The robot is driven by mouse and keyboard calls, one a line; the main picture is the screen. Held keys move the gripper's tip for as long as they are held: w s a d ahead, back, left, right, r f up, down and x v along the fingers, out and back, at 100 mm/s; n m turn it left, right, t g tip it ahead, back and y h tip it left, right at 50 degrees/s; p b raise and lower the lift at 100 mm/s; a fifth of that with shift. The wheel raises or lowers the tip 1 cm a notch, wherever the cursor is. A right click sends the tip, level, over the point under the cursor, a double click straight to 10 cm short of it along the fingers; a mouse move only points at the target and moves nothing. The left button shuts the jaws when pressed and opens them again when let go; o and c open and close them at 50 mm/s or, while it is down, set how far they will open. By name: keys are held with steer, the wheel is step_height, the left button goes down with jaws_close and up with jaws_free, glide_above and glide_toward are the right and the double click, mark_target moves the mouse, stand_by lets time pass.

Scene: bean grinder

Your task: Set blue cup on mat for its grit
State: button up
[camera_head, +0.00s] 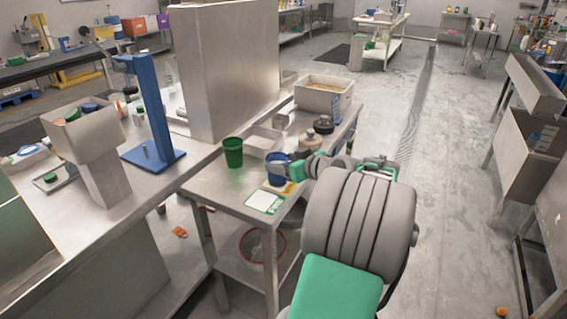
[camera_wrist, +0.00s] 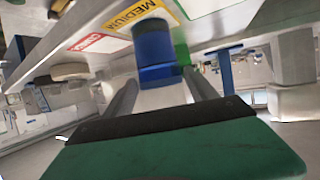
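The blue cup (camera_head: 277,169) stands upright near the right edge of the small steel table. In the wrist view the blue cup (camera_wrist: 154,48) is at the tips of my gripper (camera_wrist: 160,78), between its two fingers. The fingers look apart, with a gap on each side of the cup; contact is not clear. A yellow-edged mat reading MEDIUM (camera_wrist: 146,15) lies right by the cup's base. A red-marked mat (camera_wrist: 92,42) lies beside it. A green-edged white mat (camera_head: 265,202) lies at the table's near corner. In the head view my arm partly hides the cup and mats.
A green cup (camera_head: 233,152) stands left of the blue cup; it shows behind it in the wrist view (camera_wrist: 182,48). A white tray (camera_head: 263,140), dark-lidded jars (camera_head: 311,140) and a filled bin (camera_head: 323,95) stand farther back. A blue stand (camera_head: 152,115) is on the left bench.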

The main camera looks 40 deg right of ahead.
steer(key=o, duration=0.3)
steer(key=shift+r, duration=0.1)
